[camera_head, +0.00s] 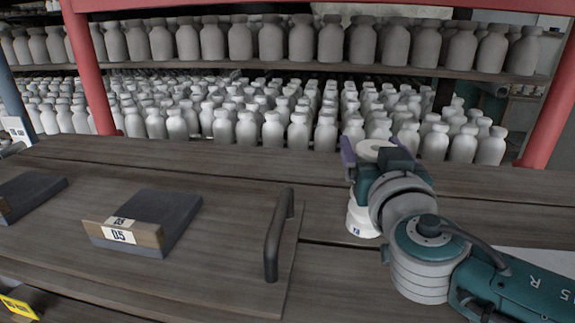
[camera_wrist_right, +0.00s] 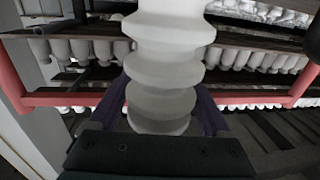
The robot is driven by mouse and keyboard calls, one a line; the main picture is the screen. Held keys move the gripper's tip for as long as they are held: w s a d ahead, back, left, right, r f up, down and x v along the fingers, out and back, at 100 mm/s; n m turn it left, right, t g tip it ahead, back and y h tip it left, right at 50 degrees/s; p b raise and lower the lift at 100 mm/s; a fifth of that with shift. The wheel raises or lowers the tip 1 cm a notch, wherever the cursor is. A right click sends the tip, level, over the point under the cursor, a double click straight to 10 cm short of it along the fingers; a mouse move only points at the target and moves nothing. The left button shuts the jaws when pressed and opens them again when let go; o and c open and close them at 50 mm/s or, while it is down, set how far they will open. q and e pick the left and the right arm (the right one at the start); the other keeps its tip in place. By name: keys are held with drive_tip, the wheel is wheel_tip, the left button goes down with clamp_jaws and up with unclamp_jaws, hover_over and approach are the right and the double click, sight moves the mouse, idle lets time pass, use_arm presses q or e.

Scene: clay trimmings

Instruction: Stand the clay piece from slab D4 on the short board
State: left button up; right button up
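A white ribbed clay piece (camera_wrist_right: 165,65), shaped like stacked discs, is between the purple fingers of my right gripper (camera_wrist_right: 160,108) in the right wrist view. The fingers close in on both its sides. In the head view its pale round top (camera_head: 375,147) shows at my right gripper (camera_head: 366,158), and a white base with a small label (camera_head: 361,222) shows below. I cannot tell whether the base touches the table. Slab D5 (camera_head: 145,222), dark with a wooden labelled front, lies left of centre. No D4 label is readable. My left gripper is not in view.
A wooden board (camera_head: 225,250) with a dark upright handle (camera_head: 280,235) lies left of my right arm. Another dark slab (camera_head: 28,193) is at the left edge. Shelves of white bottles (camera_head: 270,125) stand behind, between red posts (camera_head: 92,70). Wood between D5 and the handle is clear.

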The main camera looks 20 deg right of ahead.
clamp_jaws()
idle(0.4)
